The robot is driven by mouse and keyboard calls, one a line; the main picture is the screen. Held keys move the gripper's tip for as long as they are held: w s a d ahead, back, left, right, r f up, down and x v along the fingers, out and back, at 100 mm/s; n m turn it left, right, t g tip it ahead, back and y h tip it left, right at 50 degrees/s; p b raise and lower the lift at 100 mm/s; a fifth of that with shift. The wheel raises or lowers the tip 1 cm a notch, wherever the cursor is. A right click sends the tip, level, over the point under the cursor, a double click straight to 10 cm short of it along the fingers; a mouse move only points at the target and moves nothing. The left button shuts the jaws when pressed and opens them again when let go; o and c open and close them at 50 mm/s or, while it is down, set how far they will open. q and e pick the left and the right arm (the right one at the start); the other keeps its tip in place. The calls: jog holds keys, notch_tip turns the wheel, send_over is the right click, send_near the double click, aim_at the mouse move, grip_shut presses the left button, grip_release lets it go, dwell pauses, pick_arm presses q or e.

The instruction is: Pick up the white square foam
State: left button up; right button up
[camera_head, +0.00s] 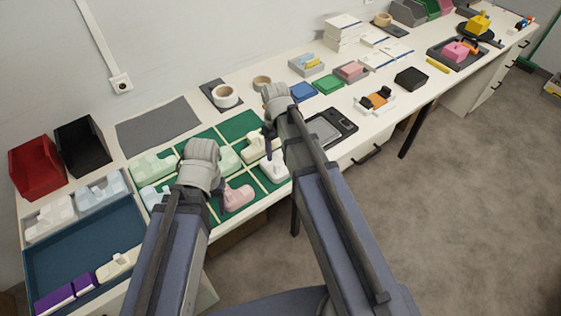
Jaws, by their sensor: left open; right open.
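Several pale moulded pieces stand on the green mat with cream dividers (200,136). A white piece (273,170) stands near the mat's right edge, and a cream-white piece (255,148) is just behind it. I cannot tell which is the white square foam. My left gripper (218,200) is above the mat's front part, beside a pink piece (240,197). My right gripper (268,143) is above the mat's right part, close to the cream-white piece. Both grippers are open and look empty; their fingertips are largely hidden by my arms.
A blue tray (75,250) with purple and cream blocks is at the left front. Red (35,161) and black (82,146) bins stand behind it. The grey mat (158,127) at the back is bare.

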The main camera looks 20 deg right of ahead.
aim_at(276, 164)
jog(key=shift+s+a+f+b, duration=0.1)
jog(key=shift+f+b, duration=0.3)
jog(key=shift+b, duration=0.05)
jog(key=shift+f+b, duration=0.8)
jog(key=shift+f, duration=0.05)
pick_arm(q)
notch_tip(276, 164, down, 8)
jog(key=b, duration=0.5)
pick_arm(e)
notch_tip(276, 164, down, 6)
jog(key=shift+a+r, duration=0.1)
jog(key=shift+r, duration=0.25)
pick_arm(q)
jog(key=shift+r, duration=0.1)
pick_arm(e)
jog(key=shift+c, duration=0.2)
grip_shut()
